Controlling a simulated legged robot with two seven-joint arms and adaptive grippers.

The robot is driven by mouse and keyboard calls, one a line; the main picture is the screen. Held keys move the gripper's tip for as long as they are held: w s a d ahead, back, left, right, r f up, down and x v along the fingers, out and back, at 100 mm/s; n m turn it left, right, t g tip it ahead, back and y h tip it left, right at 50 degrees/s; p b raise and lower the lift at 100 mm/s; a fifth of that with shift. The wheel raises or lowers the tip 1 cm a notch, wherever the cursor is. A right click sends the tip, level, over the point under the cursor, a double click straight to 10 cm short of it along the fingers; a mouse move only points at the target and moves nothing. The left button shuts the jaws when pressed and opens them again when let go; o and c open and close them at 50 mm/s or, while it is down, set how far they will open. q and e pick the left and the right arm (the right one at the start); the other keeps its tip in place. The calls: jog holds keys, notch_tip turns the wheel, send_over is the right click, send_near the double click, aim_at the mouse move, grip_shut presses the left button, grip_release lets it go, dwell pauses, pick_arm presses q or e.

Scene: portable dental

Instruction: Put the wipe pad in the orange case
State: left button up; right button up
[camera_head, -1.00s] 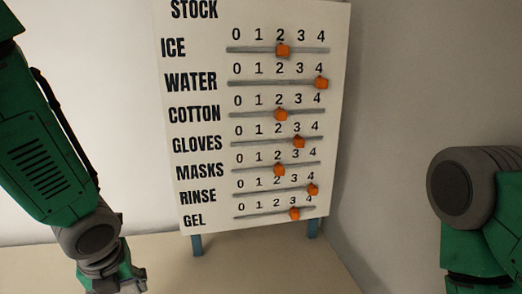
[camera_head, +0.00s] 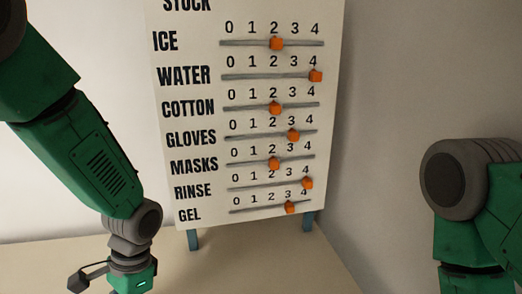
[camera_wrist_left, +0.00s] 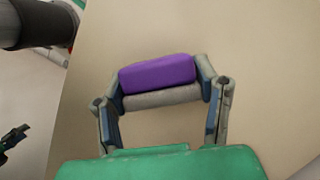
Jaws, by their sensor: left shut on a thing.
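In the left wrist view, my left gripper (camera_wrist_left: 160,84) is shut on a purple block with a grey layer along its near side, which looks like the wipe pad (camera_wrist_left: 157,73). The pad lies crosswise between the two fingers, over the beige table top. In the head view, my left wrist shows at the bottom left, but the fingertips and pad are not visible there. My right arm is at the right edge of the head view; its gripper is out of frame. No orange case is visible in these frames.
A white STOCK board (camera_head: 205,215) with orange sliders stands on blue legs at the back of the beige table (camera_head: 270,265), against the wall. In the left wrist view, a dark cylinder (camera_wrist_left: 38,22) is at the top left. The table around the pad looks clear.

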pick_arm(q)
jog(key=n, duration=0.2)
jog(key=s+d+n+h, duration=0.1)
jog(key=n, duration=0.1)
jog(key=f+n+h, duration=0.1)
jog(key=n, duration=0.2)
jog(key=shift+s+d+f+g, duration=0.1)
jog(key=shift+s+d+g, duration=0.1)
jog(key=shift+d+g, duration=0.1)
jog(key=a+r+m+p, duration=0.1)
jog(key=a+m, duration=0.1)
jog(key=a+r+m+y+p, duration=0.1)
jog(key=r+m, duration=0.1)
jog(key=m, duration=0.1)
jog(key=a+r+m+y+p, duration=0.1)
jog(key=a+m, duration=0.1)
jog(key=shift+w+a+r+m, duration=0.2)
jog(key=shift+w+a+m, duration=0.1)
jog(key=w+a+r+m+t+y+p, duration=0.25)
jog(key=a+r+m, duration=0.2)
jog(key=m, duration=0.35)
jog(key=f, duration=0.3)
jog(key=f+b, duration=0.1)
jog(key=f, duration=0.7)
jog(key=shift+s+a, duration=0.15)
jog(key=shift+a, duration=0.1)
jog(key=shift+r, duration=0.1)
